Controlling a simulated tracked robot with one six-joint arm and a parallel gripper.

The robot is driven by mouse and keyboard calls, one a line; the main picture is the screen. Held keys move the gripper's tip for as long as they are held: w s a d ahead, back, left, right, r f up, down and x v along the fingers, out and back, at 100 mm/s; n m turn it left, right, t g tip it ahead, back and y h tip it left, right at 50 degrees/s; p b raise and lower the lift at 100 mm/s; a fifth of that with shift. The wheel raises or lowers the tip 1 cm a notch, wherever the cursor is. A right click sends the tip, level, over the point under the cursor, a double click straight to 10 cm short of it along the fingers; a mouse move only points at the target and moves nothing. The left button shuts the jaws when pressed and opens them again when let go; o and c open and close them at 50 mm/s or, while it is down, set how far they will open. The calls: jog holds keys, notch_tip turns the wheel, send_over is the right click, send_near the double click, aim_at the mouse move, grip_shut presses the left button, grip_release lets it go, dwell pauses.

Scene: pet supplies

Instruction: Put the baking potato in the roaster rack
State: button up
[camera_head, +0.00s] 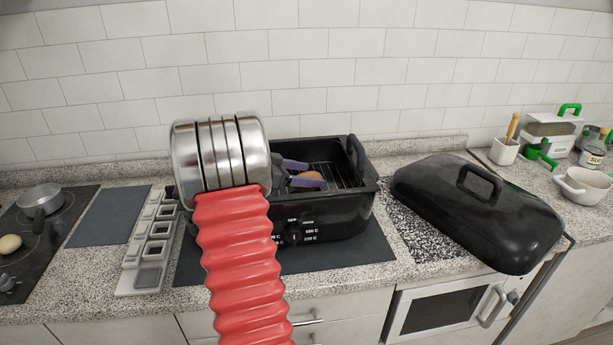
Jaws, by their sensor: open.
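The brown baking potato (313,175) shows in the head view inside the black roaster (335,217), by the purple fingertips of my gripper. It seems to lie on the wire roaster rack (345,173), but its underside is hidden. My gripper (302,173) is open, with one finger above and one in front of the potato as seen here. I cannot tell whether either finger touches it. My silver wrist and red arm cover the roaster's left side.
The black roaster lid (490,215) lies on the counter at right. A grey compartment tray (150,250) is left of the roaster. A pot (40,198) and a pale round item (10,244) are on the stove at far left. A white bowl (583,187) stands far right.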

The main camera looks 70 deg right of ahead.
jog(key=shift+r, duration=0.45)
jog(key=v, duration=1.2)
jog(key=shift+w, duration=0.1)
